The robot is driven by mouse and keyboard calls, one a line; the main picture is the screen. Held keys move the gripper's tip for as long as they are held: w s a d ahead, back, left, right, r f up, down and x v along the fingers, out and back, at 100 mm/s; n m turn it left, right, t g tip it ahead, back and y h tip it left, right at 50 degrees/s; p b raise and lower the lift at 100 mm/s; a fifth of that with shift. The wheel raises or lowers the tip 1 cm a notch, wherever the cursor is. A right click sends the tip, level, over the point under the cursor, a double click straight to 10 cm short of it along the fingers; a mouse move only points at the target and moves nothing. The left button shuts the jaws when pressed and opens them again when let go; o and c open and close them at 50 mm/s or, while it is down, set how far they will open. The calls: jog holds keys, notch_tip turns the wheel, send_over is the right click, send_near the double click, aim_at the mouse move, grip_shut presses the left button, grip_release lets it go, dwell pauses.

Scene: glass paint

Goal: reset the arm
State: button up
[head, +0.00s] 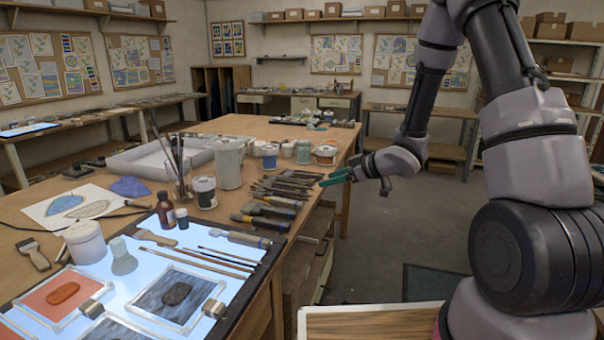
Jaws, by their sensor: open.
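My arm rises at the right of the head view, bends at the top and hangs down. My gripper (335,178) is at its lower end, near the right edge of the wooden worktable (236,128). Its green fingers point left, close to the row of dark tools (286,186). From this angle I cannot tell whether the fingers touch the tools or hover over the edge. The jaws are open and nothing shows between them.
A lit light panel (135,282) with framed glass pieces and brushes fills the front left. Paint cans (269,156), a grey canister (228,163) and a jar of brushes (179,185) stand left of my gripper. A wooden-topped surface (370,322) is at front. Open floor (430,225) lies right of the table.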

jog(key=w+d+r+m+t+h, duration=0.2)
jog(key=d+r+m+t+h, duration=0.15)
jog(key=d+r+h, duration=0.45)
jog(key=s+d+r+m+h, duration=0.1)
jog(key=s+d+r+m, duration=0.45)
jog(key=d+r, duration=0.4)
jog(key=s+a+r+m+g, duration=0.1)
jog(key=s+r+m, duration=0.1)
jog(key=s, duration=0.5)
jog(key=s+a+r+m+g, duration=0.1)
jog(key=s+r, duration=0.3)
jog(key=s, duration=0.4)
jog(key=s+a+r+m+g+y, duration=0.1)
jog(key=s+r+m, duration=0.2)
jog(key=s, duration=0.4)
jog(key=shift+s+r+m, duration=0.2)
jog(key=shift+s+m, duration=0.15)
jog(key=shift+m, duration=0.15)
jog(key=shift+g, duration=0.25)
